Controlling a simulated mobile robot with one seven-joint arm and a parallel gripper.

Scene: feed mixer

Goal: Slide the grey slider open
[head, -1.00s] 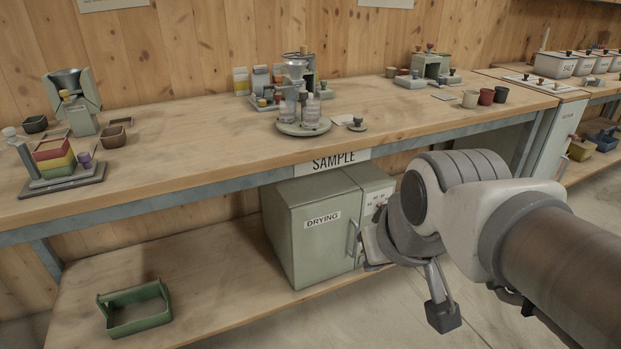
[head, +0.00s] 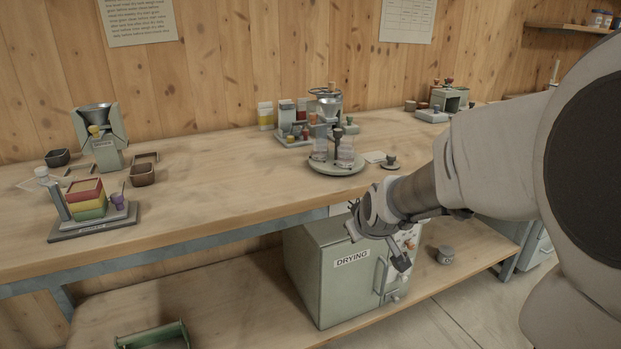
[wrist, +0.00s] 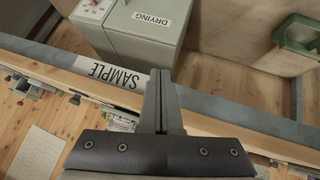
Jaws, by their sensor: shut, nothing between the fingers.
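I cannot make out the grey slider for certain in either view. A grey-green funnel device (head: 104,150) stands at the left of the bench, and a second funnel device (head: 329,103) stands behind a round stand near the middle. My gripper (wrist: 160,78) is shut and empty in the wrist view, over the bench's front edge by the SAMPLE label (wrist: 112,74). In the head view my wrist is in front of the bench edge, above the drying cabinet (head: 335,280); the fingertips are hard to make out there.
The wooden bench (head: 230,190) has clear room between the left devices and the round stand (head: 337,165). A stacked coloured sieve set (head: 87,203) stands at the front left. A green tray (head: 152,338) and a small grey pot (head: 446,255) are on the lower shelf.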

